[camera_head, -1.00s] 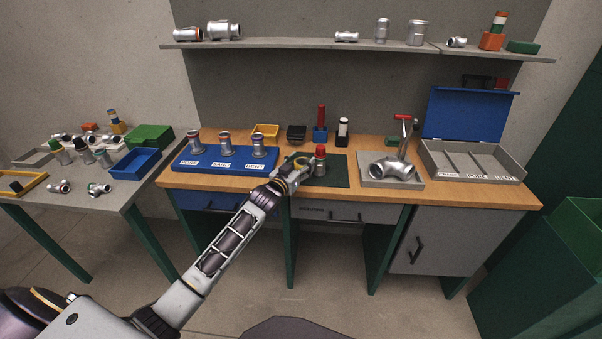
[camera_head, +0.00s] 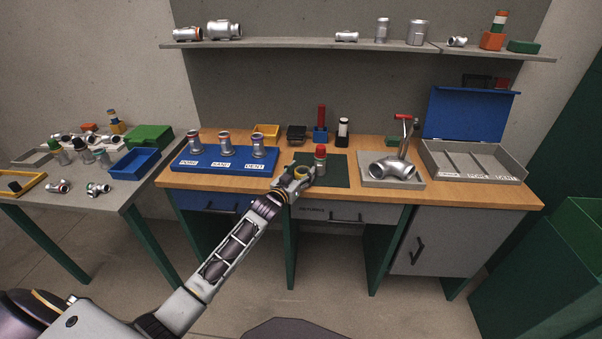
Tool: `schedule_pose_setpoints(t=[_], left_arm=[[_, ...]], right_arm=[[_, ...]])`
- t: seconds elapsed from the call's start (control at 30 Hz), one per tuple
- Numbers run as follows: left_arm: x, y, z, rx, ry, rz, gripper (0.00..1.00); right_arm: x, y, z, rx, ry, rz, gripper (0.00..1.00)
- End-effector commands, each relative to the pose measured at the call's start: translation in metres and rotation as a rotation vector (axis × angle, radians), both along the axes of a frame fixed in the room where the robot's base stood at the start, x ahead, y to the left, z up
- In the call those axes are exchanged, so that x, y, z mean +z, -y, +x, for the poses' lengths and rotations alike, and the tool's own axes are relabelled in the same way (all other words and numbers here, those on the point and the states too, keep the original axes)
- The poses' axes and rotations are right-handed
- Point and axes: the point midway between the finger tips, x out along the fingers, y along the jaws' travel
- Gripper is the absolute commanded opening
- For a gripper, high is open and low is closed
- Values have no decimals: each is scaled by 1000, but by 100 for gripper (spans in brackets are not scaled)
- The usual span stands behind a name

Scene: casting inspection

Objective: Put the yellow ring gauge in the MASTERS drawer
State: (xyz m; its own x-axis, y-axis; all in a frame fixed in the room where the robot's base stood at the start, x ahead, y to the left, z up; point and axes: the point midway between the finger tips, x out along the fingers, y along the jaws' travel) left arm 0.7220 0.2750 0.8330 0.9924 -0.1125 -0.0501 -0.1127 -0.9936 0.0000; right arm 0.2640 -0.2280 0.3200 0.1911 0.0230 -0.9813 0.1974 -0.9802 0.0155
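The yellow ring gauge (camera_head: 301,171) is at the fingertips of my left gripper (camera_head: 300,176), over the front of the dark green mat. The gripper looks shut on it, though the fingers are small here and partly hide it. A grey drawer (camera_head: 345,212) with a dark handle is under the middle of the bench and looks shut. Its small label is too small to read clearly. A blue drawer (camera_head: 207,200) sits under the bench's left part, also apparently shut. My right gripper is not in view.
A red-capped bottle (camera_head: 320,160) stands on the green mat (camera_head: 335,173), close to my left gripper. A blue block with several fittings (camera_head: 213,162) is to the left. A grey tray holds a pipe elbow (camera_head: 392,169) to the right. The floor before the drawers looks clear.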

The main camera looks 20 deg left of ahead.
Motion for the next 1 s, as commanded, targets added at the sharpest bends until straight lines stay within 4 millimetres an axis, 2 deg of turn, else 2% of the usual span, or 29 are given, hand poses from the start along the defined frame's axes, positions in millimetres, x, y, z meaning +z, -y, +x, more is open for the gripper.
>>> schedule_pose_setpoints(t=[0.03, 0.1, 0.6, 1.0], left_arm=[[0, 0, 0, 0, 0, 0, 68], [0, 0, 0, 0, 0, 0, 75], [2, 0, -2, 0, -1, 0, 75], [4, -3, -27, 0, -2, 0, 75]], right_arm=[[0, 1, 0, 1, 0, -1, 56], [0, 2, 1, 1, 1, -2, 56], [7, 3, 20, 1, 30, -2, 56], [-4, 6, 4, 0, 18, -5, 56]])
